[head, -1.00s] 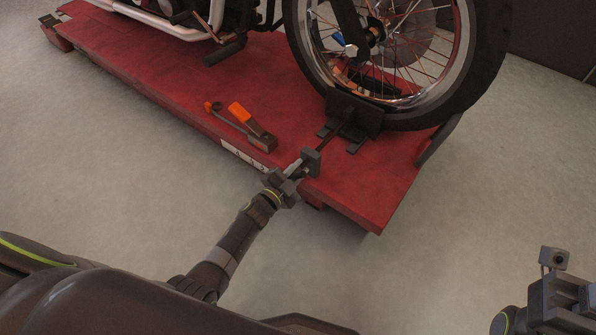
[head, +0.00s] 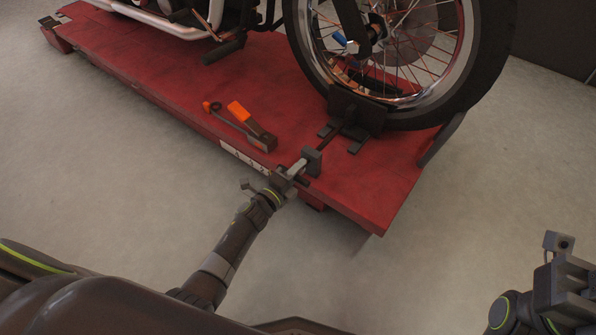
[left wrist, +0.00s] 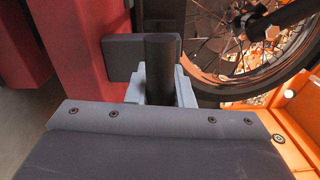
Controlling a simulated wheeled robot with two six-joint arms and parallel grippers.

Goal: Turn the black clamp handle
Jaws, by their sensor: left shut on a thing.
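The black clamp handle (left wrist: 162,62) shows in the left wrist view as an upright dark bar between the pale grey fingers of my left gripper (left wrist: 161,90). In the head view my left gripper (head: 294,169) is at the near edge of the red lift platform (head: 210,75), shut on the handle. A dark grey block (head: 312,158) sits just beyond the fingers, and a thin black rod (head: 329,141) runs from it toward the black wheel clamp (head: 357,110). The handle is mostly hidden by the gripper in the head view. My right gripper (head: 568,292) is partly in view at the lower right, its fingers unclear.
A motorcycle front wheel (head: 400,65) stands in the wheel clamp. An orange-and-black tool-like part (head: 245,122) lies on the platform left of my left gripper. Bare grey floor (head: 460,200) lies in front and to the right of the platform.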

